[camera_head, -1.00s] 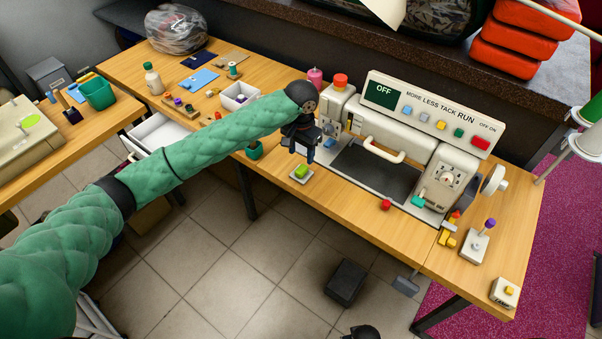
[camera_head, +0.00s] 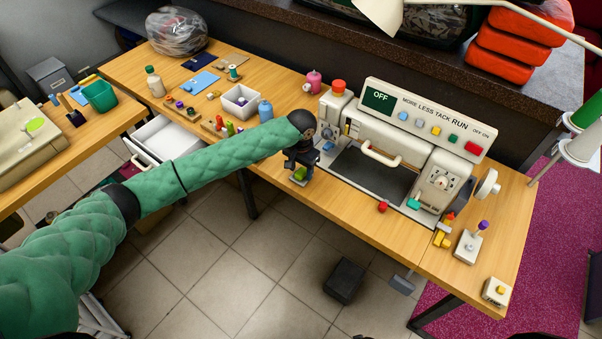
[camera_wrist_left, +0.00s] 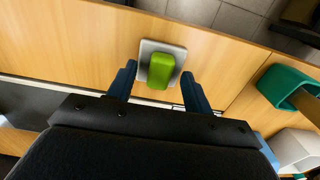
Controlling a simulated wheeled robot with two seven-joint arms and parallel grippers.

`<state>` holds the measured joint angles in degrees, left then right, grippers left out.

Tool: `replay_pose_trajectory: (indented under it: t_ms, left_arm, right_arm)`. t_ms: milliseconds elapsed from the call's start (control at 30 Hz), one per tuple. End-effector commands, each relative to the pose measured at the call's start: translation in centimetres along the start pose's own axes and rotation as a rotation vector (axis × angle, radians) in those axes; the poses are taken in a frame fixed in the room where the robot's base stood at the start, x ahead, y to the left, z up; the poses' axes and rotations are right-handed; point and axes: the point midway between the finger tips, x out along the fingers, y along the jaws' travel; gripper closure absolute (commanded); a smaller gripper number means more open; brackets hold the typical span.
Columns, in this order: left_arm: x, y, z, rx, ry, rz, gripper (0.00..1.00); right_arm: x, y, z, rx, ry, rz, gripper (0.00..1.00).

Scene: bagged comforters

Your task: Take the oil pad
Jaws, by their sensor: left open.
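The oil pad appears to be the green block on a small pale plate at the table's front edge, left of the machine. In the head view the green pad (camera_head: 300,174) is partly covered by my left gripper (camera_head: 299,168), which points down over it. In the left wrist view the green pad (camera_wrist_left: 161,70) sits on its square plate (camera_wrist_left: 150,47). The two blue fingers of my left gripper (camera_wrist_left: 158,82) are apart, one on each side of the pad. They do not appear to touch it. My right gripper is not in view.
A sewing or sealing machine (camera_head: 400,150) with a dark bed stands right of the pad. A teal cup (camera_wrist_left: 285,85) shows at right in the wrist view.

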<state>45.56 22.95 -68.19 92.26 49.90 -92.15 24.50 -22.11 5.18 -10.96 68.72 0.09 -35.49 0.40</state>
Motion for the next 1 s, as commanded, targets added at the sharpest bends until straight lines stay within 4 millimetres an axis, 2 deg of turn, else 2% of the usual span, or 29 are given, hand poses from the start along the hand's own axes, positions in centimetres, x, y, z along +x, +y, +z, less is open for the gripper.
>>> replay_pose_trajectory:
  t_ms: [267,367,533,933,1000]
  left_arm:
    - [0.3,0.0,0.0,0.0,0.0,0.0,0.49]
    - [0.3,0.0,0.0,0.0,0.0,0.0,0.65]
    - [0.3,0.0,0.0,0.0,0.0,0.0,0.97]
    - [-0.2,0.0,0.0,0.001,0.002,0.0,0.97]
    - [-0.7,0.0,0.0,0.001,0.002,0.0,0.97]
  right_arm:
    - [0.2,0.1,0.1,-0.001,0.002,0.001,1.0]
    - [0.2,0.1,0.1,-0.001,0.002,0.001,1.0]
    - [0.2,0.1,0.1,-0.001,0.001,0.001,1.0]
    - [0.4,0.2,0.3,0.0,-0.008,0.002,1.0]
    - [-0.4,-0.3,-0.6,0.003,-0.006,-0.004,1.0]
